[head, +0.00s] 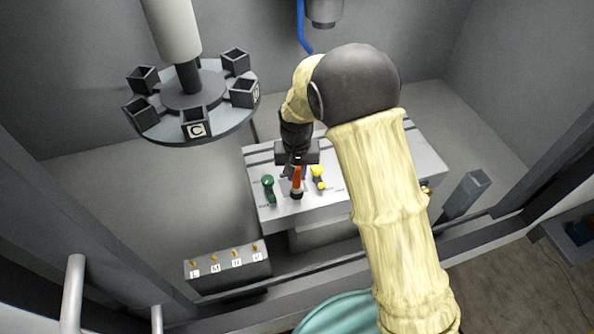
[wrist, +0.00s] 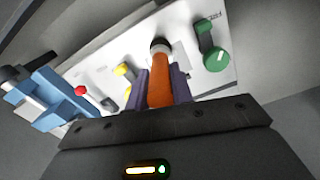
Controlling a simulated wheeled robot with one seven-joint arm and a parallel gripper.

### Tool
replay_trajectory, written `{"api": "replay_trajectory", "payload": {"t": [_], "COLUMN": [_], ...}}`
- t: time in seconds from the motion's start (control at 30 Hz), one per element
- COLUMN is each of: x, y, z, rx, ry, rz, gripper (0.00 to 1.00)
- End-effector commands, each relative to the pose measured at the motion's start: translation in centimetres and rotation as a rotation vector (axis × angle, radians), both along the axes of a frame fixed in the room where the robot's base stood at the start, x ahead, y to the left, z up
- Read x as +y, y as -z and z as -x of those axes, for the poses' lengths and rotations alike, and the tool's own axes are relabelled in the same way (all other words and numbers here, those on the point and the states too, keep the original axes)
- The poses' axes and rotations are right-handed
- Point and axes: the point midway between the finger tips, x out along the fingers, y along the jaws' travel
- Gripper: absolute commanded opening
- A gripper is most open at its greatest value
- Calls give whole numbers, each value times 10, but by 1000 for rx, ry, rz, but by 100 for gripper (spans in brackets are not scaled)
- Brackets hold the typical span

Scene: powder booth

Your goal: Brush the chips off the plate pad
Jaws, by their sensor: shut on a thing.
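My gripper (head: 297,165) is shut on an orange-handled brush (head: 296,181), over the grey table (head: 285,208). In the wrist view the brush's orange handle (wrist: 159,82) stands between my two dark purple fingers (wrist: 160,88). Its far end is dark with a pale rim and appears close to the light plate surface (wrist: 186,38); I cannot tell whether it touches. I cannot make out separate chips or a distinct plate pad. My arm and gripper hide part of the table.
A green-handled item (head: 268,186) lies left of the brush and a yellow one (head: 318,174) right. A blue vise-like fixture (wrist: 48,98) is in the wrist view. A round carousel with cups (head: 205,118) hangs at upper left. A lettered box (head: 228,272) stands in front.

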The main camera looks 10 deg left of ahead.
Motion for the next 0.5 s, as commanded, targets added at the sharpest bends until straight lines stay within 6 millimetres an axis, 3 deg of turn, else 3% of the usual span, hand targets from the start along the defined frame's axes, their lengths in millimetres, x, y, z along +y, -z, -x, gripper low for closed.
{"api": "replay_trajectory", "payload": {"t": [0.5], "x": [0], "y": [9], "z": [0], "rx": [0], "ry": [0], "rz": [0], "gripper": [0]}}
